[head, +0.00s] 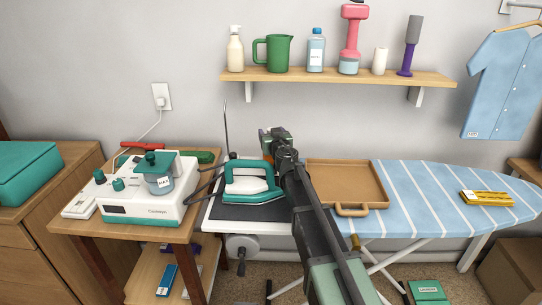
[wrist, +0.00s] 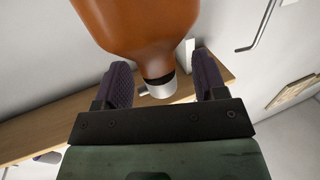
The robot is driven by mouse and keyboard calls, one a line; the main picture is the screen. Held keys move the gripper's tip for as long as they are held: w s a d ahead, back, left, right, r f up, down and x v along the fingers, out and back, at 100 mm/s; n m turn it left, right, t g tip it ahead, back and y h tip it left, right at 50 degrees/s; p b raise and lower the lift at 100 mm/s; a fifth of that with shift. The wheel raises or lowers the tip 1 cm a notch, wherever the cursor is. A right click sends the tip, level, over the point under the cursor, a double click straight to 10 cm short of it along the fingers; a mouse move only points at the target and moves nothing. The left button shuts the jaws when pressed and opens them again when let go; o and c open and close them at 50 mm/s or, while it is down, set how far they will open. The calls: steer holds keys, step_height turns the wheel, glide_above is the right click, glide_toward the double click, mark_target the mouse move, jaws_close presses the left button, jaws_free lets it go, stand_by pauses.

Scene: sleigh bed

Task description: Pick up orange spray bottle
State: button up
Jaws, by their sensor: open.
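In the wrist view, an orange-brown bottle (wrist: 135,25) with a pale grey end piece (wrist: 159,88) fills the upper middle. Its narrow end points down in the picture, and its wide end is cut off by the top edge. My gripper (wrist: 162,62) is open, with a purple finger on each side of the bottle's narrow part. Gaps show between the fingers and the grey end piece. In the head view, my gripper (head: 275,137) is in front of the wall, below the shelf, and the bottle is not clearly visible there.
The wall shelf (head: 330,75) holds a green pitcher (head: 278,52), a blue bottle (head: 316,50), a pink item (head: 353,35) and others. A white machine (head: 148,205) stands left.

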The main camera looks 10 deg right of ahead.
steer(key=shift+w+a, duration=0.1)
steer(key=shift+w, duration=1.15)
steer(key=shift+s, duration=0.1)
steer(key=shift+c, duration=0.2)
jaws_close()
